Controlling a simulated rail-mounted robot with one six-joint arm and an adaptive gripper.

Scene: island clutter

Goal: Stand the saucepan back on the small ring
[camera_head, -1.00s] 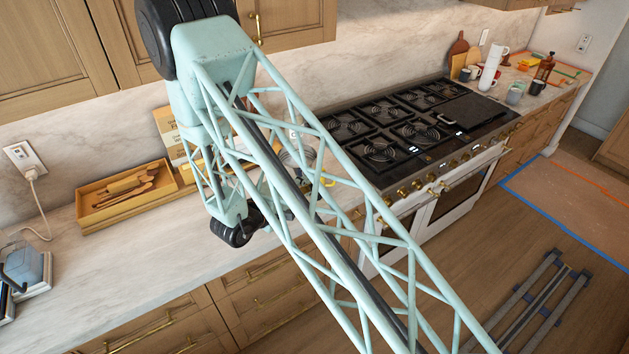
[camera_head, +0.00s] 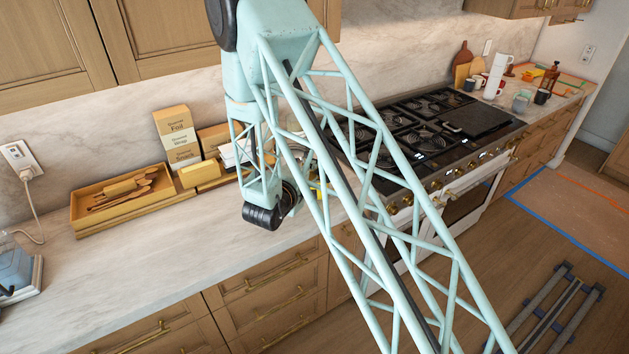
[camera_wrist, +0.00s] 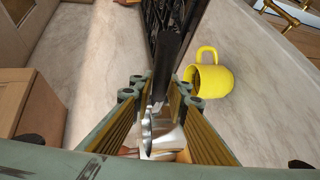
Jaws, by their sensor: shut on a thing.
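In the wrist view my gripper (camera_wrist: 156,97) is shut on a dark handle (camera_wrist: 167,62), which runs between its fingers. Shiny metal (camera_wrist: 162,135), apparently the saucepan's body, shows low between the fingers; most of it is hidden. In the head view my arm covers the gripper, and a rounded metal and dark shape (camera_head: 291,194) shows beside the wrist, above the counter. The black stove (camera_head: 425,135) has several coil-like rings, one in front (camera_head: 384,160); I cannot tell which is the small ring.
A wooden utensil tray (camera_head: 122,199), boxes (camera_head: 176,135) and a yellow block (camera_head: 201,174) line the back wall. A black griddle plate (camera_head: 483,120) covers the stove's right part.

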